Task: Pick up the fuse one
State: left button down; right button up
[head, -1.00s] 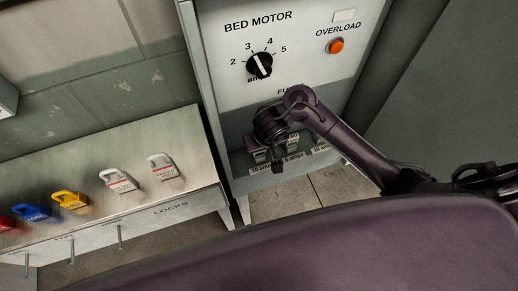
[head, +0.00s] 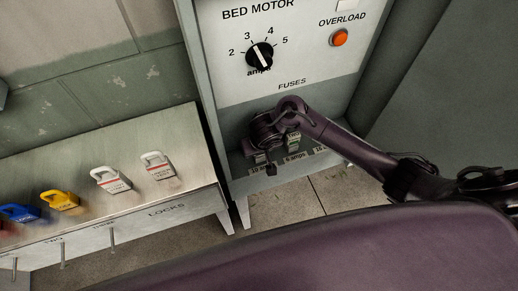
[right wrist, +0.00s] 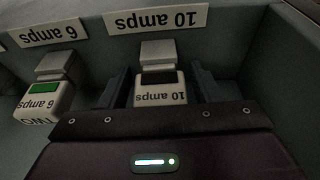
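A grey fuse marked 10 amps (right wrist: 160,92), with a black band, stands on the shelf behind a 10 amps plate in the right wrist view. Any number on it is hidden. My right gripper (right wrist: 161,88) is open, with one finger on each side of this fuse and small gaps visible. Fuse TWO (right wrist: 48,98), marked 6 amps with a green band, stands to its left, outside the fingers. In the head view my right gripper (head: 270,160) is down at the left end of the fuse shelf and covers part of the fuses. My left gripper is out of view.
The bed motor panel (head: 300,62) with dial and orange overload lamp (head: 340,38) rises above the fuse shelf. Cabinet walls close in the shelf. A bench (head: 195,150) with several padlocks stands at left.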

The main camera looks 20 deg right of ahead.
jog(key=c, duration=0.8)
notch_tip(320, 180, up, 10)
jog(key=p, duration=0.5)
